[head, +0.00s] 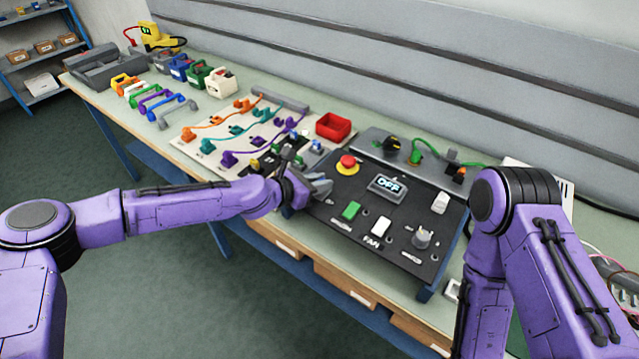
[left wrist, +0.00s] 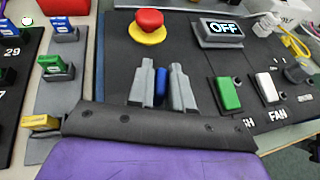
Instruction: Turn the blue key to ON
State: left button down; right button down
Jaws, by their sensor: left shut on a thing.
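My left gripper (head: 318,187) is at the left side of the black control panel (head: 335,228). In the left wrist view its two grey fingers (left wrist: 164,88) are closed around the blue key (left wrist: 160,84), which shows as a narrow blue strip between them. The key's base and any position marks are hidden by the fingers and wrist. The panel display (head: 388,185) reads OFF, and it reads the same in the left wrist view (left wrist: 220,29). My right gripper is outside both views.
A red button on a yellow base (head: 347,164) stands just behind the left gripper. A green switch (head: 351,210), a white switch (head: 380,226) and a grey knob (head: 422,239) line the panel's front. A red bin (head: 333,127) and colored cable boards stand behind and left.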

pick_arm(q)
jog(key=m+g+h, duration=0.1)
jog(key=m+g, duration=0.1)
jog(key=shift+w+r+m+g+h, duration=0.1)
jog(key=shift+m+g+h, duration=0.2)
jog(key=shift+m+g, duration=0.1)
jog(key=shift+m+g+h, duration=0.3)
jog(key=shift+m+g, duration=0.6)
jog(key=m+g, duration=0.1)
jog(key=m+g+b, duration=0.1)
jog(key=g+b, duration=0.1)
jog(key=shift+f+m+h, duration=0.25)
jog(key=shift+m+h, duration=0.05)
jog(key=shift+m, duration=0.1)
jog(key=shift+r+m+g+b, duration=0.15)
jog(key=shift+m+g+b, duration=0.55)
jog(key=shift+g+b, duration=0.25)
jog(key=c, duration=1.1)
grip_release()
